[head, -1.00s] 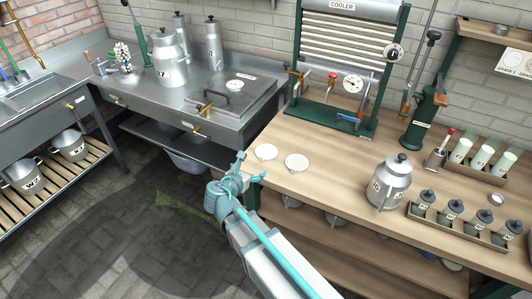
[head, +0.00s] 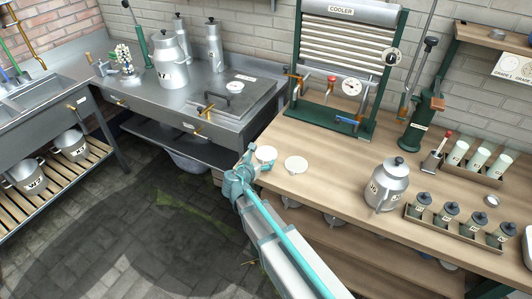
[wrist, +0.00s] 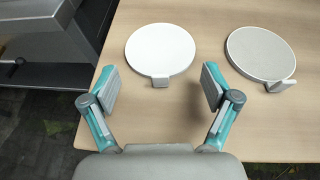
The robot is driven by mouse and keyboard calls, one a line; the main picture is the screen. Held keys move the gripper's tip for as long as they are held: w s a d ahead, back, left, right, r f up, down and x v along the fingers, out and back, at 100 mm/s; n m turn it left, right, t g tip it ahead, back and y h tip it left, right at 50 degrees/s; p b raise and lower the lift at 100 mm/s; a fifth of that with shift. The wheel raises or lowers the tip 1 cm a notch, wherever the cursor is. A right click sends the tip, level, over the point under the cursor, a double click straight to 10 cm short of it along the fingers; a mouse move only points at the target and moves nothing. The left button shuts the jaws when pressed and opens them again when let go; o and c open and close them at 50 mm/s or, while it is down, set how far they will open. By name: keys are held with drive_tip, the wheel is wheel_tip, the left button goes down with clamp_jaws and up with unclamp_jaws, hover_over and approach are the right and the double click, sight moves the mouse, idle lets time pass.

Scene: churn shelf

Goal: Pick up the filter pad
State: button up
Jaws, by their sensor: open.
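Two thin round discs lie flat on the wooden bench, each with a small tab on its near edge. The left disc (wrist: 160,50) is plain white; the right disc (wrist: 261,53) is greyer with a rim. The head view also shows the left disc (head: 266,153) and the right disc (head: 296,163). No label shows which is the filter pad. My gripper (wrist: 160,84) is open and empty, its fingers spread on either side of the white disc's tab, just short of the disc. The head view shows my gripper (head: 254,160) at the bench's left end.
The wooden bench (head: 335,180) is clear right of the discs up to a metal churn (head: 387,185). A rack of small dark-lidded jars (head: 452,212) stands further right. The cooler (head: 340,70) stands behind. A steel counter (head: 180,100) is at left, across a gap.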

drive_tip(key=shift+w+d+f, duration=0.2)
drive_tip(key=shift+w, duration=0.25)
drive_tip(key=shift+c, duration=0.3)
drive_tip(key=c, duration=1.6)
drive_tip(key=shift+r, duration=0.2)
